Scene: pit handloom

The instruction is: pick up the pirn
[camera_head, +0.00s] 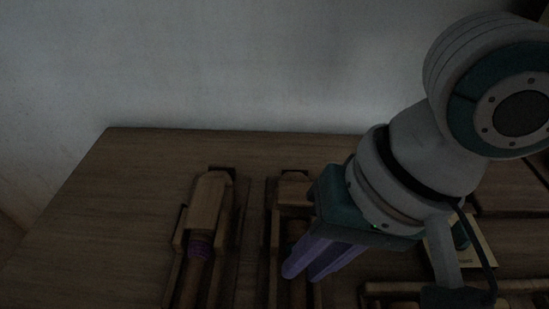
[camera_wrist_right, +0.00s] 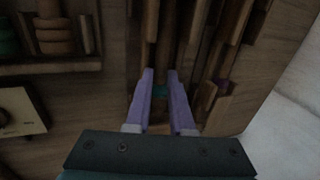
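Two long wooden holders lie side by side on the table. The left holder (camera_head: 208,205) has a spindle with a purple band (camera_head: 200,248). The right holder (camera_head: 290,190) has a slim spindle with a teal band, mostly behind my right gripper (camera_head: 303,275). In the right wrist view, the teal band (camera_wrist_right: 160,91) shows between the two purple fingers of my right gripper (camera_wrist_right: 160,73). The fingers point down at this holder and stand apart; I cannot tell whether they touch the spindle. Which spindle is the pirn is not clear. My left gripper is not in view.
A wooden rack (camera_wrist_right: 50,67) with spools is at the upper left of the wrist view. The wooden table (camera_head: 110,210) is clear at left, with a pale wall (camera_head: 220,70) behind it.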

